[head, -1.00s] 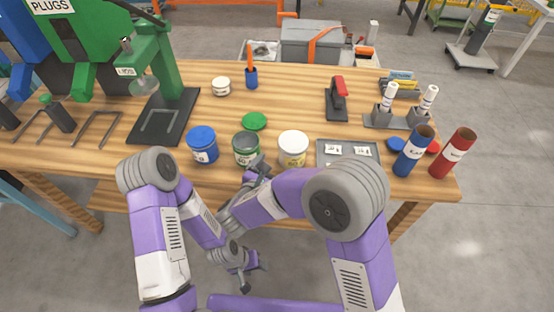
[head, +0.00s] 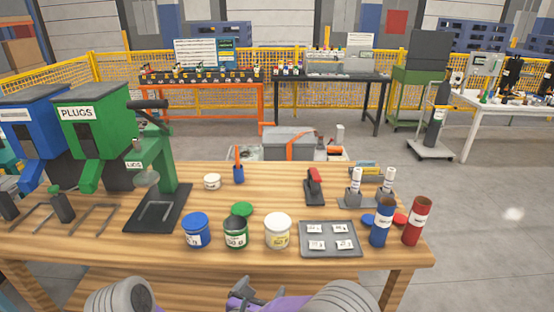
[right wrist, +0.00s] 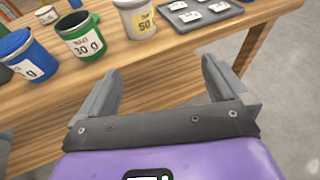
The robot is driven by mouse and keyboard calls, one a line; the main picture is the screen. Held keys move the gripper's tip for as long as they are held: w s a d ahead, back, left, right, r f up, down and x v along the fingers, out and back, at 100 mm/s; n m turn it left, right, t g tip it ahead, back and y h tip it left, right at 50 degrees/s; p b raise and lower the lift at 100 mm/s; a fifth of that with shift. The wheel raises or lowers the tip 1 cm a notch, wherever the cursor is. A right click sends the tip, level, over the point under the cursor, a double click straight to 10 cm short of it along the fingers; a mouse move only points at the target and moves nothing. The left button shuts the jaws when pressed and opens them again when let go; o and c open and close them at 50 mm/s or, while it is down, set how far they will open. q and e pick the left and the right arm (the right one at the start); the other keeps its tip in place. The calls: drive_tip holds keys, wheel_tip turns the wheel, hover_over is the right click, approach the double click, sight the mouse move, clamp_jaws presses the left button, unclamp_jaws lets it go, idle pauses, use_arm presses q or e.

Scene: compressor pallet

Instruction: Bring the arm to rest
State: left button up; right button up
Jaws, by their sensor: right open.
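My right gripper (head: 243,289) is low in the head view, in front of the table's near edge. In the right wrist view its two fingers (right wrist: 160,78) are spread apart with nothing between them, short of the wooden table (right wrist: 150,55). Its purple arm lies at the bottom of the head view, largely cut off. My left gripper is out of frame; only a grey joint of that arm shows at the bottom left.
A blue jar (head: 196,232), an open green jar (head: 236,234), a white jar (head: 277,232) and a grey tray (head: 330,252) line the table's front. Blue (head: 381,222) and red tubes (head: 417,222) stand at the right. A green press (head: 158,165) stands left.

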drive_tip(key=d+f+n+g+y+p, duration=0.1)
drive_tip(key=d+f+n+g+y, duration=0.3)
drive_tip(key=f+n, duration=0.55)
drive_tip(key=d+f+n+g+y, duration=0.1)
drive_tip(key=d+f+n+y, duration=0.1)
drive_tip(key=d+f+n, duration=0.55)
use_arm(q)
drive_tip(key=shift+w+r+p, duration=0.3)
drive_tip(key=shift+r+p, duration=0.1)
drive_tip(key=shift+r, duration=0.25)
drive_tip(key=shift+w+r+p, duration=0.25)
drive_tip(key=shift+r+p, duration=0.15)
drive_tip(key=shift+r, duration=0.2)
use_arm(e)
drive_tip(key=s+d+f+n+g+y, duration=0.1)
drive_tip(key=s+f+n+g, duration=0.3)
drive_tip(key=s+n, duration=0.5)
drive_tip(key=s+d+f+n+g+y, duration=0.1)
drive_tip(key=s+f+n+g, duration=0.3)
drive_tip(key=s+n, duration=0.6)
drive_tip(key=shift+s+d+f+n+y, duration=0.2)
drive_tip(key=shift+f+n+y, duration=0.2)
drive_tip(key=shift+f+y, duration=0.35)
